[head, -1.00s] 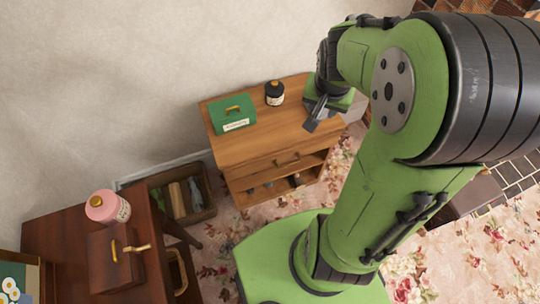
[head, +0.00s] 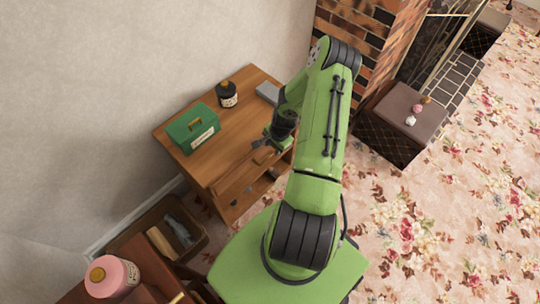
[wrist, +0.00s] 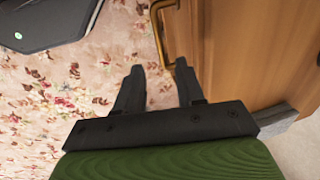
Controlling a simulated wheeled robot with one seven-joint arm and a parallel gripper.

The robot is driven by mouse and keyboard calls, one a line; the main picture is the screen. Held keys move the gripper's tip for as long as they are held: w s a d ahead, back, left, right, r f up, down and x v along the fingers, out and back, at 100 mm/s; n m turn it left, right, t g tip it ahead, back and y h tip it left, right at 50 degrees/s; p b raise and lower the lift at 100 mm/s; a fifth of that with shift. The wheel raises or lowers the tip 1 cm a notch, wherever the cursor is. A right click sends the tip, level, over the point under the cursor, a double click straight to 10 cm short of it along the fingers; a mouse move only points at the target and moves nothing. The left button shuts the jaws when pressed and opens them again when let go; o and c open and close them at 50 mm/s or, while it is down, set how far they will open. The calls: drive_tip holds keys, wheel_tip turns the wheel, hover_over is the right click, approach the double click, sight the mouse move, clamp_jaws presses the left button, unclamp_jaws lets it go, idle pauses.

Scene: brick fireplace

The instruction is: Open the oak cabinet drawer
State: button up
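The oak cabinet (head: 222,128) stands against the wall, with a drawer under its top and an open shelf below. My gripper (head: 256,150) is at the cabinet's front near the top edge. In the wrist view its two fingers (wrist: 158,68) are apart, with the handle's near end by the right fingertip. I cannot tell whether they touch. The drawer looks closed, though my arm hides part of the front.
A green box (head: 192,130), a dark jar (head: 227,95) and a grey block (head: 268,92) stand on the cabinet top. A crate (head: 190,232) is on the floor at left. A pink jar (head: 112,278) is at lower left. Flowered carpet (head: 440,190) is open at right.

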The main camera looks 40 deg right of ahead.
sight(271, 156)
drive_tip(key=f+b, duration=0.1)
drive_tip(key=f, duration=0.2)
drive_tip(key=w+f, duration=0.1)
drive_tip(key=f, duration=0.3)
drive_tip(key=shift+w+b, duration=0.2)
drive_tip(key=shift+b, duration=0.15)
drive_tip(key=shift+c, duration=0.3)
clamp_jaws()
